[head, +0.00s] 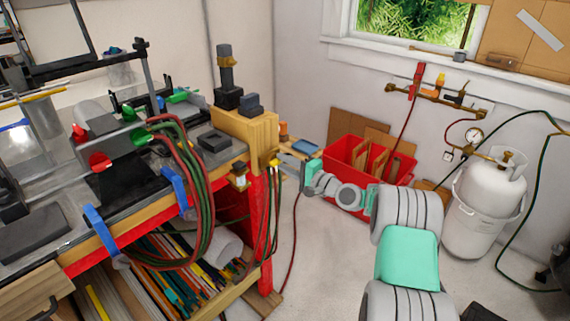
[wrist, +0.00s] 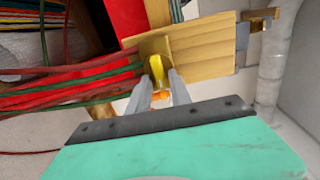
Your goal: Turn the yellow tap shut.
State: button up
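The yellow tap (head: 271,158) sits at the corner of the bench, on the end of a wooden block. In the wrist view the tap's yellow handle (wrist: 156,69) shows just beyond and between my two grey fingertips. My gripper (head: 281,158) reaches in from the right, with its fingertips close to the tap. In the wrist view the gripper (wrist: 160,80) has its fingers apart, one on each side of the handle. It looks open, and I cannot tell whether a finger touches the handle.
Red and green hoses (head: 205,190) hang from the bench (head: 110,245) near the tap. A brass lantern-like fitting (head: 239,176) hangs left of it. A red crate (head: 345,155) and a white gas cylinder (head: 482,210) stand on the floor to the right.

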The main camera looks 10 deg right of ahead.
jog(key=shift+o, duration=0.8)
jog(key=b+v, duration=0.1)
jog(key=v, duration=0.7)
